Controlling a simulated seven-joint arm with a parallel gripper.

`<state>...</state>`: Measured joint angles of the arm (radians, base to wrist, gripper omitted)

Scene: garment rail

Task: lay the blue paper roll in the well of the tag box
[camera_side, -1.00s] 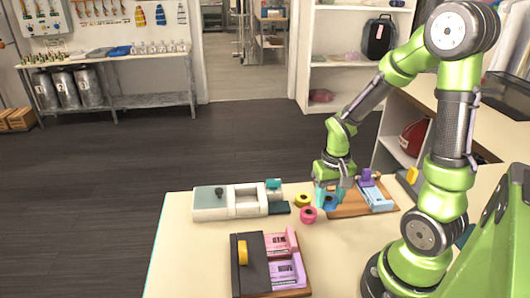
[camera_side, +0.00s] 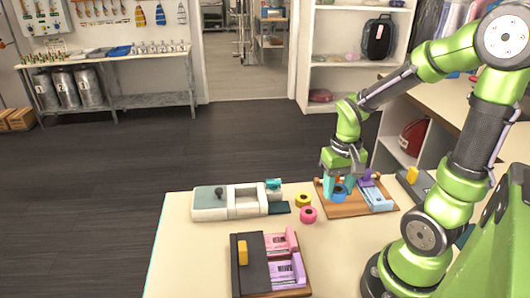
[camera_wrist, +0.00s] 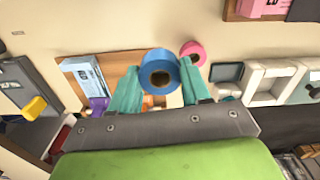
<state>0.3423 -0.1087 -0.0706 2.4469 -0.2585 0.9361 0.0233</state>
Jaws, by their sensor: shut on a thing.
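My gripper (camera_side: 335,187) has teal fingers and is shut on the blue paper roll (camera_side: 340,193), above the left part of a wooden board. In the wrist view the roll (camera_wrist: 160,67) sits between the fingertips (camera_wrist: 160,85), its dark core facing the camera. A white and grey box (camera_side: 210,203) with a black knob and a square open well stands to the left on the table; it looks like the tag box. Its pale well frame also shows at the right of the wrist view (camera_wrist: 256,82). The well looks empty.
A yellow roll (camera_side: 303,199) and a pink roll (camera_side: 308,215) stand between my gripper and the white box. The wooden board (camera_side: 345,209) carries blue and purple items. A dark-lidded box (camera_side: 252,264) with pink and purple packs is at the front.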

